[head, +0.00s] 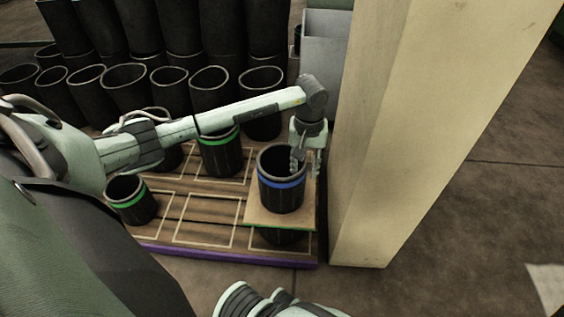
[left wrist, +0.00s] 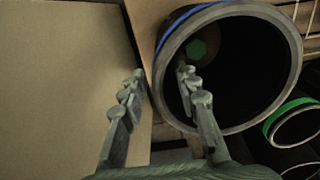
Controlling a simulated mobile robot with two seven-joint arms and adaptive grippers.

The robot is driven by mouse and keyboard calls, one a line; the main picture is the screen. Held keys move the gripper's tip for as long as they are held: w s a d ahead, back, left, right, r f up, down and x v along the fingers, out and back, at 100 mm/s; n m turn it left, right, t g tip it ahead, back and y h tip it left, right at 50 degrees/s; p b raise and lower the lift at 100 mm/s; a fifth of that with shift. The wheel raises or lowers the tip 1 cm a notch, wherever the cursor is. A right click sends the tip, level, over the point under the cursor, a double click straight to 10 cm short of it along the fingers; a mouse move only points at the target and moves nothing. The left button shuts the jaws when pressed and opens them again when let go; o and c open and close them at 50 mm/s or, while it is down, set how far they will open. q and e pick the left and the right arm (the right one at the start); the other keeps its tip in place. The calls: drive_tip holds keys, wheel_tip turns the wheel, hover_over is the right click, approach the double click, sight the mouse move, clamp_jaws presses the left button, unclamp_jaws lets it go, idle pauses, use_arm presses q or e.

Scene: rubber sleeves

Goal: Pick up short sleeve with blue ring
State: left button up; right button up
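The short black sleeve with a blue ring (head: 282,196) stands upright on a square wooden board (head: 256,218) at the right end of the pallet. In the left wrist view its open mouth and rim (left wrist: 290,62) fill the upper right. My left gripper (head: 305,160) is at the sleeve's far right rim, pointing down. In the left wrist view the left gripper (left wrist: 161,74) has its fingers apart, one over the sleeve's opening and one outside, with the rim between them. I cannot tell whether either finger touches the wall.
A sleeve with a green ring (head: 280,237) stands under the board. Other green-ringed sleeves (head: 222,158) stand on the marked wooden pallet (head: 205,235). Tall black sleeves (head: 180,30) crowd the back. A beige pillar (head: 375,150) rises close to the right of my gripper.

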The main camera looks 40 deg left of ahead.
use_arm(q)
drive_tip(key=shift+f, duration=0.75)
drive_tip(key=shift+c, duration=0.2)
clamp_jaws()
drive_tip(key=shift+r, duration=0.1)
